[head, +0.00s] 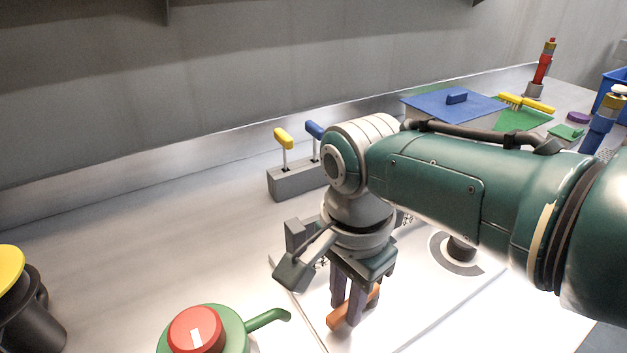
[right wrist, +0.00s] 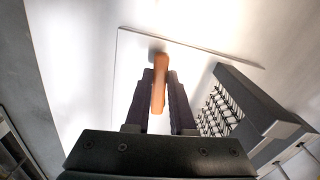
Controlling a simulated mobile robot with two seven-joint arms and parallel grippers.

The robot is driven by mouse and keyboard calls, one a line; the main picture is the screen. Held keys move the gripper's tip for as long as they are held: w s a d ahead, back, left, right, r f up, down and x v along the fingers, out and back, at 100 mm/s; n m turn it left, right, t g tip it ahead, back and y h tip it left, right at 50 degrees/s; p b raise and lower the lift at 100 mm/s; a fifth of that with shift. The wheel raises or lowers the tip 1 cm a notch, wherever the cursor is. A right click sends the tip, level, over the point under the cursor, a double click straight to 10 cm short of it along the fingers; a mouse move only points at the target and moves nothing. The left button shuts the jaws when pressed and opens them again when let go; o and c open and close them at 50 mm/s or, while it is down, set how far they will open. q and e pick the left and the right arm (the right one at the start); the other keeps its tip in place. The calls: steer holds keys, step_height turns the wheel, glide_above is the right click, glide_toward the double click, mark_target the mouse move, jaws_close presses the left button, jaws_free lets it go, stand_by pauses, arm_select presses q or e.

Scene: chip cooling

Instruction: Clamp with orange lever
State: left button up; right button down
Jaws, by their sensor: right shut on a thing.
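The orange lever (head: 337,318) shows low in the middle of the head view, above a white plate. My right gripper (head: 348,308) points down at it and its fingers are shut on the lever. In the right wrist view the orange lever (right wrist: 159,84) stands between the two dark fingers of the right gripper (right wrist: 160,98). The clamp's base and the lever's pivot are mostly hidden by the fingers. My left gripper is in neither view.
A grey block with yellow and blue levers (head: 295,182) stands behind the gripper. A green valve with a red knob (head: 196,330) is at front left. A yellow-topped black object (head: 10,270) sits at the left edge. A blue panel (head: 452,104) lies at the back right.

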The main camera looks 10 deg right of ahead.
mark_target(346, 306)
steer(key=c, duration=0.8)
jaws_free()
steer(key=shift+o, duration=0.2)
step_height(346, 306, up, 10)
steer(key=p, duration=0.5)
